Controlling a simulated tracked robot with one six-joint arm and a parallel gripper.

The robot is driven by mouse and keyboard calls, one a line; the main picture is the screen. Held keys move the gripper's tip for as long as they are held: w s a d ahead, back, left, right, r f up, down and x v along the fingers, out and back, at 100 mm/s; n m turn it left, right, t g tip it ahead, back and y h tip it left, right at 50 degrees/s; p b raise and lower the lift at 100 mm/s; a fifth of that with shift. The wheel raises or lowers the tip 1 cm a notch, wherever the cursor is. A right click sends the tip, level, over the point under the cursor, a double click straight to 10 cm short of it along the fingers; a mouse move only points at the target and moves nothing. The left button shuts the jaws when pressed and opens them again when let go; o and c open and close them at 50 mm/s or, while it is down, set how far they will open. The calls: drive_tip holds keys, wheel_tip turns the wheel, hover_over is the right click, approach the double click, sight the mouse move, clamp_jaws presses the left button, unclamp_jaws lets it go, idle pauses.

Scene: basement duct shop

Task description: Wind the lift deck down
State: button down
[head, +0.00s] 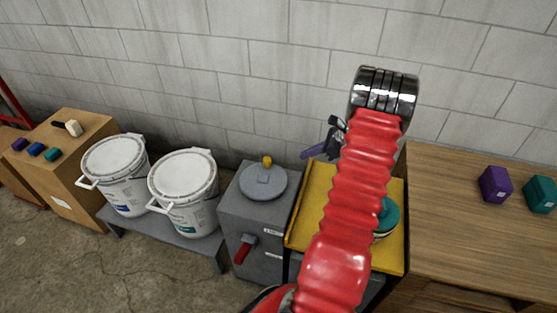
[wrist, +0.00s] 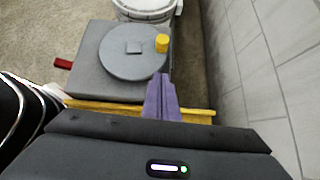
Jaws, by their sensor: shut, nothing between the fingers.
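The grey box (head: 266,238) carries a round grey crank disc (head: 262,182) on top with a yellow knob (head: 267,161) at its back edge. The disc (wrist: 132,52) and knob (wrist: 162,43) also show in the wrist view. A red lever (head: 244,249) sits on the box's front. The yellow lift deck (head: 312,208) stands right of the box; my arm hides its middle. My gripper (head: 307,154) has purple fingers shut and empty, above the deck's back left part, right of the knob. In the wrist view the fingers (wrist: 161,80) point toward the knob, apparently apart from it.
A teal-topped object (head: 390,214) is on the deck, partly hidden by my arm. Two white buckets (head: 115,172) (head: 184,188) stand on a low grey bench left of the box. A wooden bench (head: 470,235) with purple and teal blocks is at right. The block wall (head: 240,80) is close behind.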

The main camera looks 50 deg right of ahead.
drive_tip(key=shift+w+f, duration=0.1)
hover_over(278, 169)
drive_tip(key=s+d, duration=0.2)
drive_tip(key=s, duration=0.1)
wheel_tip(278, 169, down, 7)
drive_tip(key=shift+s+a+r, duration=0.1)
drive_tip(key=shift+s, duration=0.05)
drive_tip(key=shift+w+a+r, duration=0.1)
drive_tip(key=shift+w+a, duration=0.15)
drive_tip(key=shift+w, duration=0.3)
drive_tip(key=shift+w+a, duration=0.2)
drive_tip(key=shift+w, duration=0.3)
drive_tip(key=shift+w+a, duration=0.3)
drive_tip(key=shift+w, duration=0.35)
